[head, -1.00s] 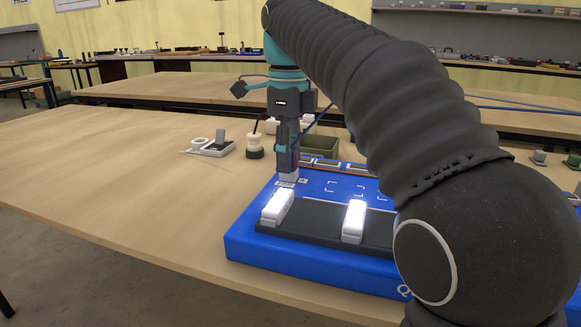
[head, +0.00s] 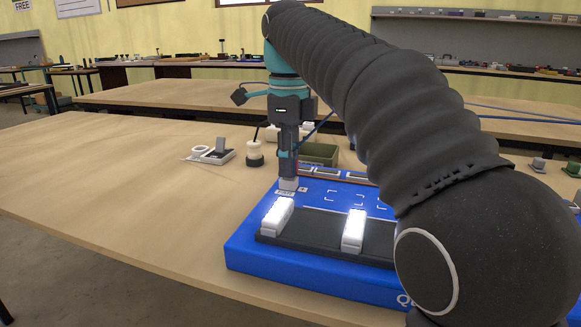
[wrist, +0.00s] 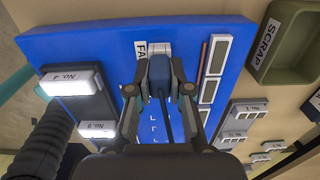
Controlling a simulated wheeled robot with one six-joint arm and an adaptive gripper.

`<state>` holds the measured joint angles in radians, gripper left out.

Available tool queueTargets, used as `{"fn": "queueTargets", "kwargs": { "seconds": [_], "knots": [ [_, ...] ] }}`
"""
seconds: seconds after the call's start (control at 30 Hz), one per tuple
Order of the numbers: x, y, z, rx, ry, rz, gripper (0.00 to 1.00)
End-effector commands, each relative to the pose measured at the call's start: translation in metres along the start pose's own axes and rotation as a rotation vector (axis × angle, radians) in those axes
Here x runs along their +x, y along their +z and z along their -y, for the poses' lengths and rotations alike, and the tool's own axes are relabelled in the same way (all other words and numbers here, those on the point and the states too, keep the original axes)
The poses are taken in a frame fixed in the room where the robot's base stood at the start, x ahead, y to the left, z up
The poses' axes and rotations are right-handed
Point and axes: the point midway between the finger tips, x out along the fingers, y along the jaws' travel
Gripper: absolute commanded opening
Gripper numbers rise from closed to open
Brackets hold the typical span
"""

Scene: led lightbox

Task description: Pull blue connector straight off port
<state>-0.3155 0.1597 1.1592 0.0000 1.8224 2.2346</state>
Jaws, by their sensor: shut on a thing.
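The dark blue connector (wrist: 159,75) sits between my fingertips in the wrist view, with its dark cable (wrist: 166,120) running back toward my wrist. My gripper (wrist: 159,88) is shut on the connector's sides. In the head view my gripper (head: 288,160) points straight down over the small pale port block (head: 288,184) on the blue lightbox board (head: 245,250). The port block shows in the wrist view beside a partly hidden label reading "FA". The connector's end meets or nearly meets the block; I cannot tell whether it is still seated.
Two lit white modules (head: 277,215) (head: 353,230) stand on a black panel in front of the port. A green scrap bin (wrist: 285,45) is beyond the board. The table's left side is clear.

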Motion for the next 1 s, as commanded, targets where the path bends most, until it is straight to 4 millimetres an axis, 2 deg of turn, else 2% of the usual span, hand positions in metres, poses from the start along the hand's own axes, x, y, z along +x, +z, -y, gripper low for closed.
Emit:
{"fn": "queueTargets", "kwargs": {
  "seconds": [0.6, 1.0],
  "knots": [
    [-0.015, 0.0, 0.0, 0.0, 0.0, 0.0, 0.0],
    [-0.015, 0.0, 0.0, 0.0, 0.0, 0.0, 0.0]
  ]
}}
